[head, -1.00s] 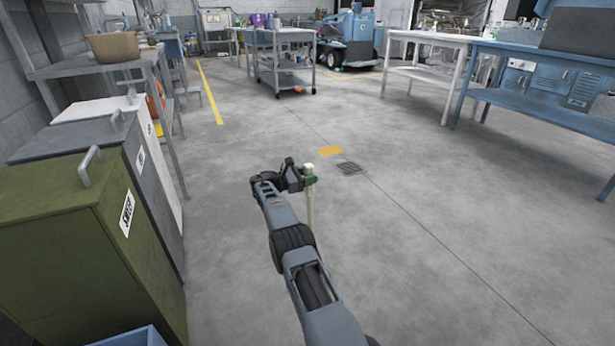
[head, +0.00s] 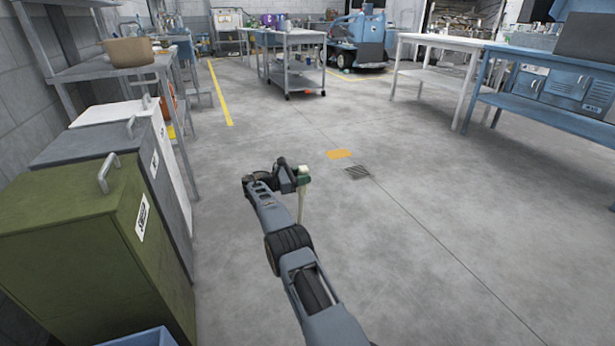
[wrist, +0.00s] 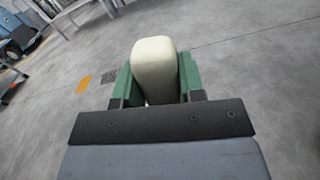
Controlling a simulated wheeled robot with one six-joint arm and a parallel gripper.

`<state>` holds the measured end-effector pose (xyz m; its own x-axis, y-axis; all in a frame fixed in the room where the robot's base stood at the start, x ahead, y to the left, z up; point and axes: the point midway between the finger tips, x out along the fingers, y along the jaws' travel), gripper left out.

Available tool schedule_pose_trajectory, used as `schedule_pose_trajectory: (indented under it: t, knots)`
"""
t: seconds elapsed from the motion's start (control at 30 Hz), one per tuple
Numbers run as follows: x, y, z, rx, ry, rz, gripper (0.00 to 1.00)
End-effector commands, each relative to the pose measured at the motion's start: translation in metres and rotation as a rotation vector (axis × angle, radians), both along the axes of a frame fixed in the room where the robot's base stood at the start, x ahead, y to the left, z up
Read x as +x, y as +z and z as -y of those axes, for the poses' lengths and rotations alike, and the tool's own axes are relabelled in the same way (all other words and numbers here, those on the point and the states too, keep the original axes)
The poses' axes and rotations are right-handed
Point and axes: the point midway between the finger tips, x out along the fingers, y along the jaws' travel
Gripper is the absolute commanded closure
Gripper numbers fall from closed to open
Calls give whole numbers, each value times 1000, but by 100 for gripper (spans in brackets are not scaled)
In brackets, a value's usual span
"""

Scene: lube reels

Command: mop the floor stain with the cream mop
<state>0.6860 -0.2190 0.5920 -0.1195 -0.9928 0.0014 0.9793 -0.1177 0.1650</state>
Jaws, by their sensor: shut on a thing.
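My gripper (head: 301,175) is shut on the cream mop (head: 302,205), whose pale handle hangs below the jaws in the head view. In the wrist view the green fingers of my gripper (wrist: 154,85) press on both sides of the cream handle end (wrist: 155,62). The mop's lower end is hard to make out behind my arm. An orange patch (head: 338,154) lies flat on the floor ahead, a little right of the gripper; it also shows in the wrist view (wrist: 83,84). I cannot tell for sure that it is the stain.
A dark floor grate (head: 357,172) lies beside the orange patch. Green, grey and white bins (head: 75,210) line the left side. A grey cart (head: 290,70) stands ahead; white (head: 430,75) and blue (head: 545,105) benches stand right. The middle floor is open.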

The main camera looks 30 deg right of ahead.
Motion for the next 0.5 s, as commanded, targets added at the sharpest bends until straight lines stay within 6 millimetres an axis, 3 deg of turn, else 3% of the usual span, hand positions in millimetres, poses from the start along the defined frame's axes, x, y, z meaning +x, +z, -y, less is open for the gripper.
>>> schedule_pose_trajectory:
  t: [0.5]
  knots:
    - [1,24,-24,-2,-2,5,100]
